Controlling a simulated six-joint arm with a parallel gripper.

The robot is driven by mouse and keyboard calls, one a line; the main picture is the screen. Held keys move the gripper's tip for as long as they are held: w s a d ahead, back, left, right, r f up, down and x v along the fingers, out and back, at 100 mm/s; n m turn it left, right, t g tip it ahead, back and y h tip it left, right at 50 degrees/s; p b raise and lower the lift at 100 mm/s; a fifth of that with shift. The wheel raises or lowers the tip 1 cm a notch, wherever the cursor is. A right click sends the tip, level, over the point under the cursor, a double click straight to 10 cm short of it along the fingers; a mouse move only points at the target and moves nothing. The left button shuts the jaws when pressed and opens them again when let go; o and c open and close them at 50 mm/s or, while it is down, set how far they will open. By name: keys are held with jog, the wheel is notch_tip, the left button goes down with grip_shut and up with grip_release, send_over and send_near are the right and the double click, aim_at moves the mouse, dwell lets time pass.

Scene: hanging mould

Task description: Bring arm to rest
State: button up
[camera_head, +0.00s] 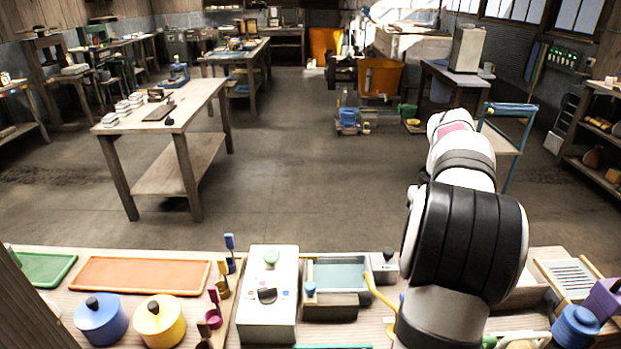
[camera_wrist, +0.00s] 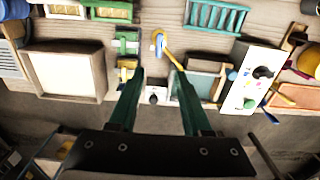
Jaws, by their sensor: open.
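My arm (camera_head: 465,235) rises over the right part of the workbench in the head view and reaches out past its far edge. Its fingers do not show there. In the wrist view my gripper (camera_wrist: 160,76) has two green fingers spread apart, with nothing held between them. The view looks down on the workbench (camera_wrist: 165,28). A small grey box with a dark knob (camera_wrist: 155,95) shows beyond and between the fingertips, apart from them. No contact with any object shows.
A white box with a green knob (camera_head: 270,290), a teal-lined tray (camera_head: 340,273), an orange tray (camera_head: 140,275), blue (camera_head: 100,322) and yellow (camera_head: 160,322) pots crowd the bench. A wooden table (camera_head: 190,110) stands at the left. The floor (camera_head: 300,170) between is clear.

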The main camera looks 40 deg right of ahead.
jog(key=w+a+r+n+y, duration=0.1)
jog(key=w+a, duration=0.3)
jog(key=a, duration=0.9)
jog(key=w+a+n, duration=0.1)
jog(key=w+a, duration=0.3)
jog(key=a, duration=0.9)
jog(key=s+a+f, duration=0.2)
jog(key=s+a, duration=0.3)
jog(key=a, duration=0.3)
jog(key=s+a+f+n, duration=0.1)
jog(key=s+a+f, duration=0.2)
jog(key=s+a, duration=0.3)
jog(key=a, duration=0.2)
jog(key=shift+a+f+y, duration=0.3)
jog(key=shift+y, duration=0.1)
